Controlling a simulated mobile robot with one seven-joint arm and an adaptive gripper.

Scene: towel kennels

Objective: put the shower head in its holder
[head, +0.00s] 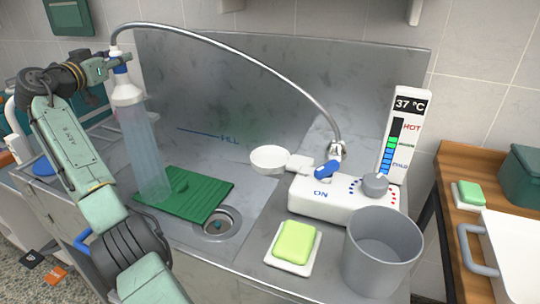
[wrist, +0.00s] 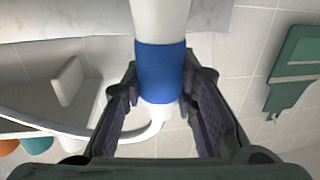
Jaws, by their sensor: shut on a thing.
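The white shower head (head: 126,94) hangs nozzle down over the left of the sink, with a pale stream falling from it onto a green ribbed mat (head: 205,196). My gripper (head: 108,65) is shut around its blue collar, which shows in the wrist view (wrist: 160,72) between the fingers. A grey hose (head: 240,62) arches from the top of the head to a fitting on the white control box (head: 340,205). A white oval piece (head: 270,158) juts left from that box; I cannot tell if it is the holder. The head is well apart from it.
A drain (head: 218,222) lies right of the mat. Green soap on a white dish (head: 295,243) and a grey bucket (head: 382,252) stand at the front. A temperature gauge (head: 403,135) reads 37 °C. The steel splash wall (head: 270,80) backs the sink.

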